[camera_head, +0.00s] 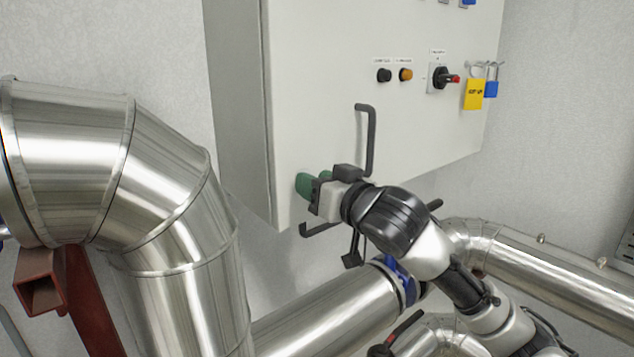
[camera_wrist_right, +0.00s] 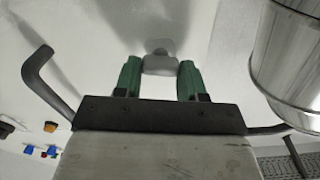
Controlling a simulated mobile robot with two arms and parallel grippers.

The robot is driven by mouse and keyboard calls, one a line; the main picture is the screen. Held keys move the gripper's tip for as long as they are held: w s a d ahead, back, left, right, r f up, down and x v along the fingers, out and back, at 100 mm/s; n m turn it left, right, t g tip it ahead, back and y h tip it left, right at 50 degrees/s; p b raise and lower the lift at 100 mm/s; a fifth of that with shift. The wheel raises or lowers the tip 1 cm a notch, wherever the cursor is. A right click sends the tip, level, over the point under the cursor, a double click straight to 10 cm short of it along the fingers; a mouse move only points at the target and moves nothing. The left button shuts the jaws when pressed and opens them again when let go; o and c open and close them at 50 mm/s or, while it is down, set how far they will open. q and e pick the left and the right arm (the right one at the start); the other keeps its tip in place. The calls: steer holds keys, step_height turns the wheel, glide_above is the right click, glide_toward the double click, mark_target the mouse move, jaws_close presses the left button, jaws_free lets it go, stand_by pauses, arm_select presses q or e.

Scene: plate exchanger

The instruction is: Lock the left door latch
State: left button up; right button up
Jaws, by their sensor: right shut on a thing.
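The left door latch (camera_wrist_right: 158,62) is a small light grey piece on the white cabinet door, seen between my fingertips in the right wrist view. In the head view it is hidden by my gripper. My right gripper (camera_head: 314,183) has green fingertips and is at the lower left part of the cabinet door (camera_head: 310,75). In the wrist view my right gripper (camera_wrist_right: 158,78) is shut on the latch, one finger on each side. My left gripper is not in view.
A dark bent handle (camera_head: 370,140) rises beside my gripper, close to my wrist. A knob switch (camera_head: 441,78), yellow tag (camera_head: 474,95) and blue padlock (camera_head: 491,89) are on the upper right of the cabinet. A large metal pipe (camera_head: 165,190) fills the left.

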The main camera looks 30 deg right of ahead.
steer(key=shift+d+f+m+p, duration=0.1)
steer(key=shift+f+m+p, duration=0.05)
steer(key=shift+m+p, duration=3.2)
steer(key=shift+d+f+m+p, duration=0.1)
steer(key=shift+m+p, duration=1.95)
steer(key=shift+m, duration=2.9)
steer(key=o, duration=0.9)
